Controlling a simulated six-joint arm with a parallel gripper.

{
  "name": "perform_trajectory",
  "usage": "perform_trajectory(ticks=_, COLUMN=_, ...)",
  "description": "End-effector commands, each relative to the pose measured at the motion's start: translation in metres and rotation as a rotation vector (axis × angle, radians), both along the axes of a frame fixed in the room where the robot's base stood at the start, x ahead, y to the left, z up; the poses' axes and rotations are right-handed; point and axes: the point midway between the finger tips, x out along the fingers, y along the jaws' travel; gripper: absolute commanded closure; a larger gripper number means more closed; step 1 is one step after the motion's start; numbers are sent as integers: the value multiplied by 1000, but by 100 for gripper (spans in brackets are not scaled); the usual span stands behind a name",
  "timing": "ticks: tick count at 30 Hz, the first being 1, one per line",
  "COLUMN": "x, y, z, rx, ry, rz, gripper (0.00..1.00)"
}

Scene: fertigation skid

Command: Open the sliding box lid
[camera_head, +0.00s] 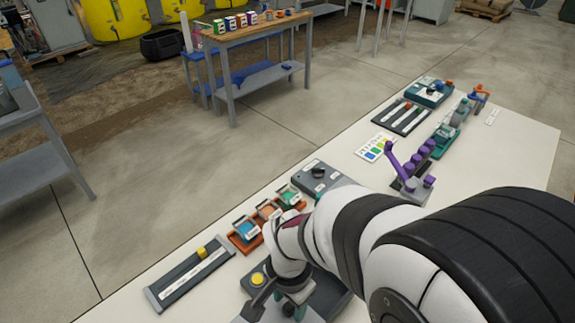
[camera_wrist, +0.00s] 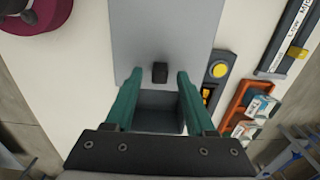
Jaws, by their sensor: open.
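The sliding box lid (camera_wrist: 160,30) is a flat grey plate in the wrist view, with a small black knob (camera_wrist: 160,72) near its lower edge. Below the knob, a grey box (camera_wrist: 160,125) shows a dark recess, so part of its top is uncovered. My gripper (camera_wrist: 159,75) is open, with its teal fingers on either side of the knob and a gap to each. It shows small and partly hidden in the head view (camera_head: 291,304). There the box is mostly hidden behind my arm.
A yellow button panel (camera_wrist: 218,70) and an orange tray (camera_wrist: 236,105) with small containers stand close on the right in the wrist view. A slider panel (camera_head: 190,271) lies left of my gripper in the head view. A purple-handled valve row (camera_head: 410,170) stands farther along the table.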

Motion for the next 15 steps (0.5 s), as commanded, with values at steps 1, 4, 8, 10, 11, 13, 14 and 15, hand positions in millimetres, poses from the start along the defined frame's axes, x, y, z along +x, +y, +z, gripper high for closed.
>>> perform_trajectory(ticks=1, x=0, y=0, z=1, rx=0, ry=0, rz=0, gripper=45)
perform_trajectory(ticks=4, x=1, y=0, z=11, rx=1, ry=-4, rz=1, gripper=45)
perform_trajectory(ticks=8, x=2, y=1, z=45, rx=3, ry=-8, rz=0, gripper=45)
perform_trajectory(ticks=10, x=2, y=1, z=68, rx=4, ry=-9, rz=0, gripper=45)
perform_trajectory(ticks=11, x=2, y=1, z=78, rx=4, ry=-9, rz=0, gripper=45)
perform_trajectory(ticks=13, x=1, y=0, z=101, rx=3, ry=-8, rz=0, gripper=45)
perform_trajectory(ticks=14, x=1, y=0, z=109, rx=3, ry=-8, rz=0, gripper=45)
perform_trajectory(ticks=15, x=1, y=0, z=120, rx=2, ry=-8, rz=0, gripper=45)
